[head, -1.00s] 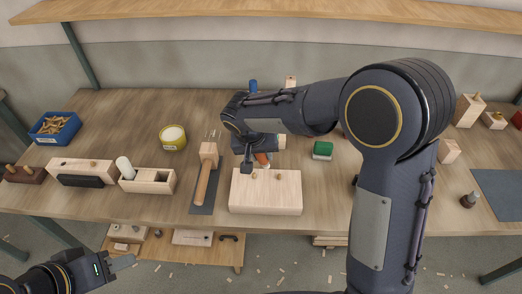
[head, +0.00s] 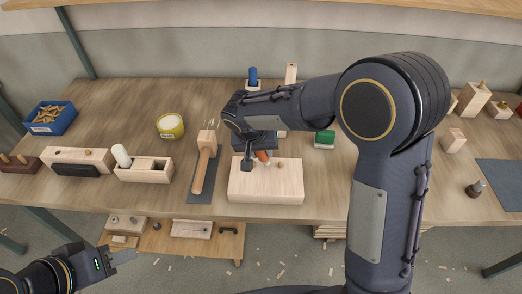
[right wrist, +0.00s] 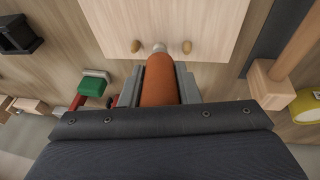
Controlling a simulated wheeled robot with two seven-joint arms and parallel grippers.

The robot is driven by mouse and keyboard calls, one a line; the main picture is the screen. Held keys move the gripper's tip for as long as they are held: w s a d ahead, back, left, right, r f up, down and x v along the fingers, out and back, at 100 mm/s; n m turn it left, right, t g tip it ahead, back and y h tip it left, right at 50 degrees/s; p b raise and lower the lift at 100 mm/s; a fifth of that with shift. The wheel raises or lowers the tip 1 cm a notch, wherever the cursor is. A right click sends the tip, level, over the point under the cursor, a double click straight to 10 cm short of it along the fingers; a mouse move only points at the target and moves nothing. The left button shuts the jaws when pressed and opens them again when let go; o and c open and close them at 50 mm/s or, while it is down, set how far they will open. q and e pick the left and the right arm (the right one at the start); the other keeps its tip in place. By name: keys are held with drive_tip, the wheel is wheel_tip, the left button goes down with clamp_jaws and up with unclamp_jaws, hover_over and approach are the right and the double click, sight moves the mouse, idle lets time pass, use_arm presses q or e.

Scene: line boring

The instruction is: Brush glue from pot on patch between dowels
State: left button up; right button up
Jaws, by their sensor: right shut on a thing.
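A pale wooden block (head: 265,187) lies near the bench's front edge. Two dowels stand up from it, the left (right wrist: 136,46) and the right (right wrist: 187,47) in the right wrist view. My right gripper (right wrist: 160,85) is shut on a brush with an orange-brown handle (right wrist: 160,78). The brush's pale tip (right wrist: 159,48) shows between the dowels; whether it touches the block I cannot tell. The patch cannot be made out. The yellow glue pot (head: 170,126) with pale contents stands left of the block. My left gripper (head: 122,257) is low at the left, away from the bench things; its opening is unclear.
A mallet-like wooden tool (head: 204,160) lies on a grey mat between pot and block. A green-topped brush (head: 324,138) lies right of my right gripper. A wooden box (head: 145,172) and a blue bin of dowels (head: 51,117) are at the left.

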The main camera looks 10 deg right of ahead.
drive_tip(key=shift+f+b, duration=0.2)
drive_tip(key=shift+b, duration=0.2)
drive_tip(key=shift+f+b, duration=0.3)
drive_tip(key=shift+a+r, duration=0.1)
drive_tip(key=shift+w+a+r, duration=0.1)
drive_tip(key=shift+w+a, duration=0.1)
drive_tip(key=shift+a, duration=0.35)
drive_tip(key=shift+w+a, duration=0.15)
drive_tip(key=shift+a, duration=0.4)
drive_tip(key=shift+s+d, duration=0.15)
drive_tip(key=shift+d, duration=0.55)
drive_tip(key=shift+s+d+b, duration=0.3)
drive_tip(key=shift+d, duration=0.55)
drive_tip(key=shift+s+d+b, duration=0.25)
drive_tip(key=shift+d+b, duration=0.05)
drive_tip(key=shift+d, duration=0.55)
drive_tip(key=shift+f, duration=0.2)
